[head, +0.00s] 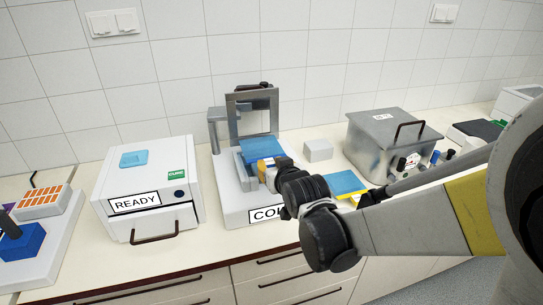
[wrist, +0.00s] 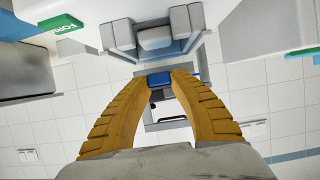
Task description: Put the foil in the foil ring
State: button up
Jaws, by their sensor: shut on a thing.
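My gripper (head: 268,164) has orange-yellow fingers and is shut on a blue piece, which I take to be the foil (head: 262,147). The piece shows at the fingertips in the wrist view (wrist: 159,79), where my gripper (wrist: 158,74) reaches toward the machine. In the head view the foil is at the grey machine (head: 232,200), in front of its upright square metal frame (head: 239,104). That frame may be the foil ring; I cannot be sure. Whether the foil touches the machine is unclear. My wrist hides part of the machine and its label.
A white box marked READY (head: 152,190) stands left, with a light blue pad on top. A small grey block (head: 318,150), a blue sheet (head: 345,183) and a metal lidded bath (head: 390,140) stand right. Several small bottles stand near the bath. A tiled wall is behind.

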jog(key=shift+f+b, duration=2.05)
jog(key=shift+f, duration=0.7)
jog(key=o, duration=1.1)
jog(key=shift+c, duration=0.2)
jog(key=shift+r, duration=0.2)
notch_tip(320, 180, up, 8)
jog(key=p, duration=0.6)
jog(key=shift+f+p, duration=0.1)
jog(key=shift+p, duration=0.2)
